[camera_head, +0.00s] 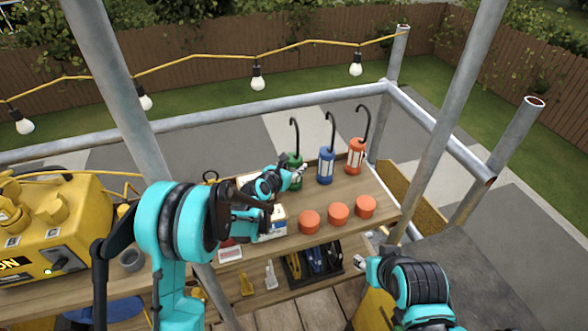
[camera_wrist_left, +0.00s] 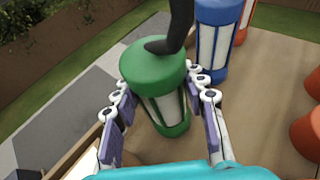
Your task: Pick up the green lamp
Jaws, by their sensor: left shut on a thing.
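The green lamp (camera_head: 291,160) with its black hook stands upright at the left end of a row of three lamps on the wooden shelf. It also shows in the left wrist view (camera_wrist_left: 155,68), with a green cap and pale panels. My left gripper (camera_head: 297,173) is shut on the green lamp, a finger on each side of its body. The left wrist view shows both fingers (camera_wrist_left: 162,112) around it. I cannot tell whether its base touches the shelf. My right gripper (camera_head: 361,263) is low at the right, and its finger opening is unclear.
A blue lamp (camera_head: 326,166) and an orange lamp (camera_head: 356,156) stand to the right of the green one. Several orange round pieces (camera_head: 338,214) lie in front. Metal scaffold poles (camera_head: 466,80) and a rail (camera_head: 250,106) surround the shelf. A yellow machine (camera_head: 60,225) is at left.

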